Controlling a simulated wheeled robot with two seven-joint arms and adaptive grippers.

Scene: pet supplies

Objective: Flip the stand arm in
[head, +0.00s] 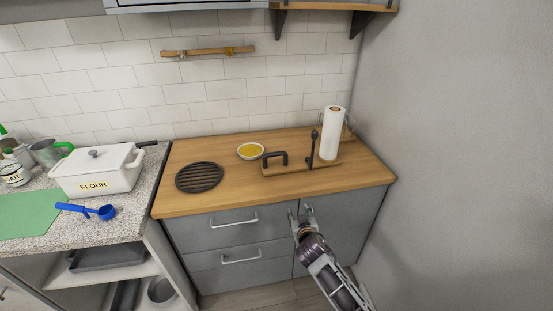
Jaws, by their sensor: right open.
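A stand with a flat wooden base (297,170) sits on the right part of the wooden counter. A dark upright post (312,150) with a knobbed top rises from it. A white paper roll (333,135) stands upright just right of the post. A dark bent handle-like piece (275,157) is at the base's left end. I cannot tell for sure which dark part is the stand arm. My right gripper (300,210) is open and empty, in front of the cabinet just below the counter's front edge, apart from the stand. My left gripper is out of view.
A round black trivet (199,177) and a small bowl with yellow contents (251,151) are left of the stand. A grey wall (460,130) closes off the right. Cabinet handles (234,220) stick out below the counter. The counter's front strip is clear.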

